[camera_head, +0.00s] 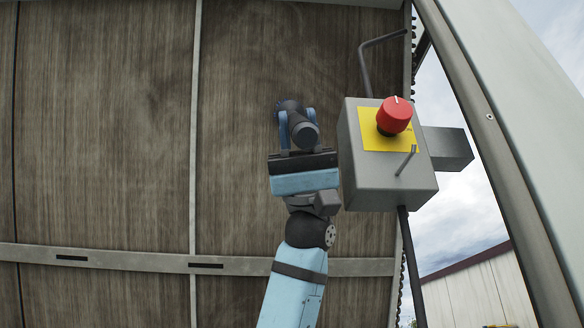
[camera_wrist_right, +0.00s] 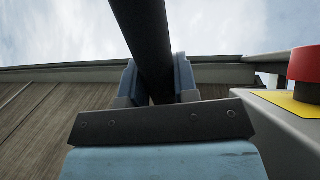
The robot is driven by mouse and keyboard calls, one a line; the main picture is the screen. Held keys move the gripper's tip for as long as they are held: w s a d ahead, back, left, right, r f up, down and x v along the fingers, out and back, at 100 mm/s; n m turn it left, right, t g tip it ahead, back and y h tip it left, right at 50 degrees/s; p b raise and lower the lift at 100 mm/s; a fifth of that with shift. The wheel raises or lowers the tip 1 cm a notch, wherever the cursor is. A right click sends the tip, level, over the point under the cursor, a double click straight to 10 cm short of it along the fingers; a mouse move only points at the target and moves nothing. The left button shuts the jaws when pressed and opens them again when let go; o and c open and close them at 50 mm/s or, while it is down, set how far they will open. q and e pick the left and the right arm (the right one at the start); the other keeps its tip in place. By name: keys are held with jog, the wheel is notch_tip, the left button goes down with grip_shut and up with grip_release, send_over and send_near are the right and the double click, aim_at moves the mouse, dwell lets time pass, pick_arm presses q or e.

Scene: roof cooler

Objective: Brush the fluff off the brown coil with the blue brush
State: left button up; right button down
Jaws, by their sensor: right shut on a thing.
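The brown coil (camera_head: 100,130) is a tall, finely ribbed panel that fills the left and middle of the head view. Greyish, hazy smears of fluff (camera_head: 262,48) show on its upper right section. My right gripper (camera_head: 297,124) is in front of that section, shut on a dark, round handle (camera_head: 305,133), which I take to be the brush's. In the right wrist view the handle (camera_wrist_right: 150,40) runs up and away between the two blue fingers (camera_wrist_right: 158,84). The brush's head and bristles cannot be made out, nor whether they touch the coil. My left gripper is not in view.
A grey control box (camera_head: 385,175) with a red knob (camera_head: 394,114) on a yellow plate stands close right of my right gripper. A bent grey pipe (camera_head: 365,65) rises above it. A metal rail (camera_head: 110,257) crosses the coil low down. The coil's left side is unobstructed.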

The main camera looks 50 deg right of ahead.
jog(key=shift+s+a+f+b, duration=0.35)
jog(key=shift+a+f+b, duration=0.05)
jog(key=shift+f+b, duration=0.05)
jog(key=shift+s+a+f+b, duration=0.5)
jog(key=shift+s+a+f, duration=0.05)
jog(key=shift+a+f, duration=0.1)
jog(key=shift+s+a+f, duration=0.2)
jog(key=shift+s+a, duration=0.1)
jog(key=shift+a, duration=0.05)
